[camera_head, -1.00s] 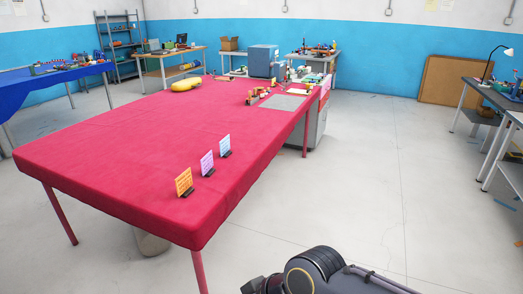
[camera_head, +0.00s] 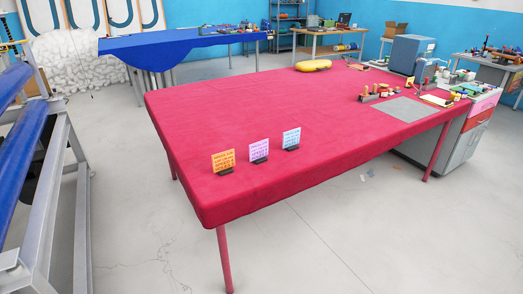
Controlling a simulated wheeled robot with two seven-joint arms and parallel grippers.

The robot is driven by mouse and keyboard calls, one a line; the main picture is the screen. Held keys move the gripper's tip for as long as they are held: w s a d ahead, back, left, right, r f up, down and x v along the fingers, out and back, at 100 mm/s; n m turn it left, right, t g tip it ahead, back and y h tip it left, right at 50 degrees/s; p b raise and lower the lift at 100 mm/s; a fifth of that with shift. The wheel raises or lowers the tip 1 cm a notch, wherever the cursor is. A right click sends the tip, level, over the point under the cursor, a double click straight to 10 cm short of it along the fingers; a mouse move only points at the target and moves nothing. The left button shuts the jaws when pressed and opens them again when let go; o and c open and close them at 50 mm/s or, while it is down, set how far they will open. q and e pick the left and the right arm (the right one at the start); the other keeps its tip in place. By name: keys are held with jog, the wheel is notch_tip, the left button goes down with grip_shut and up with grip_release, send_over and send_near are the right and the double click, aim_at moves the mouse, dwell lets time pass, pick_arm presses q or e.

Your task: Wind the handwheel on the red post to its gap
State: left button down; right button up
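No handwheel and no red post can be made out in the head view. Neither of my grippers is in view. The red-covered table (camera_head: 290,110) fills the middle of the picture; its legs are reddish, but no wheel shows on them.
Orange (camera_head: 223,160), purple (camera_head: 259,150) and blue (camera_head: 291,138) cards stand at the table's near edge. A yellow object (camera_head: 313,65) lies at its far edge. A grey metal frame with blue rollers (camera_head: 25,135) stands at the left. A blue table (camera_head: 180,45) is behind. Floor in front is clear.

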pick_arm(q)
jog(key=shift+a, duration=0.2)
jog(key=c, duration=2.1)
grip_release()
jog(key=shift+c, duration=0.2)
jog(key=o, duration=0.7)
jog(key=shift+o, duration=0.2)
